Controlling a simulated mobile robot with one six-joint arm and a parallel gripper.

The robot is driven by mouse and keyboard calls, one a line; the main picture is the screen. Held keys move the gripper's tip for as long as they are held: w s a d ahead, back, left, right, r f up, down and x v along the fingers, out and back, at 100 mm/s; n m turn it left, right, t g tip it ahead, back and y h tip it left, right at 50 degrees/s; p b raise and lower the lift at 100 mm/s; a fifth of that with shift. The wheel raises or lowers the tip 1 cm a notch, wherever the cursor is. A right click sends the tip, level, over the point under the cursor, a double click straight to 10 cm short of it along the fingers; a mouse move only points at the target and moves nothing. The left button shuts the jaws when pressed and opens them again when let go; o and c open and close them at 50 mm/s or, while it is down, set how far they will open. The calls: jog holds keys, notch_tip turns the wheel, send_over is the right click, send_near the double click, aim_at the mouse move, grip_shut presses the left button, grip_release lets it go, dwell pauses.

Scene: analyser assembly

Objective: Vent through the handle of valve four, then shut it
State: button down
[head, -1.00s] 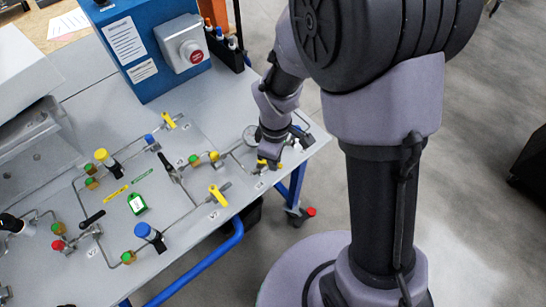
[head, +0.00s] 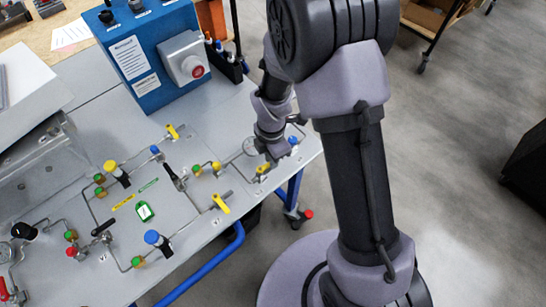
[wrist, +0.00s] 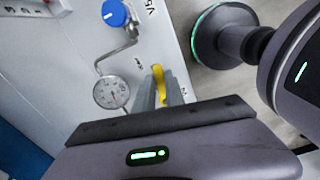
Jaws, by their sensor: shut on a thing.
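My gripper (head: 271,160) is at the right end of the panel, pointing down. In the wrist view my gripper (wrist: 159,98) is shut on a yellow valve handle (wrist: 158,78), with one finger on each side of it. The same yellow handle (head: 263,169) shows partly below the gripper in the head view. Its valve body is mostly hidden by the fingers. A small label beside it is too small to read, so I cannot confirm its number.
A round gauge (wrist: 111,92) stands left of the gripper, and a blue knob (wrist: 115,12) marked V5 is beyond it. Another yellow handle (head: 220,203) lies on the panel nearby. A blue box with a red button (head: 197,71) stands behind. The panel's edge is close.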

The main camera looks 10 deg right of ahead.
jog(key=shift+w+a+n+p, duration=0.15)
jog(key=shift+w+n+p, duration=0.2)
jog(key=shift+n, duration=0.55)
jog(key=c, duration=1.4)
grip_release()
notch_tip(320, 180, up, 18)
jog(key=p, duration=0.5)
jog(key=shift+f+p, duration=0.25)
jog(key=shift+p, duration=0.05)
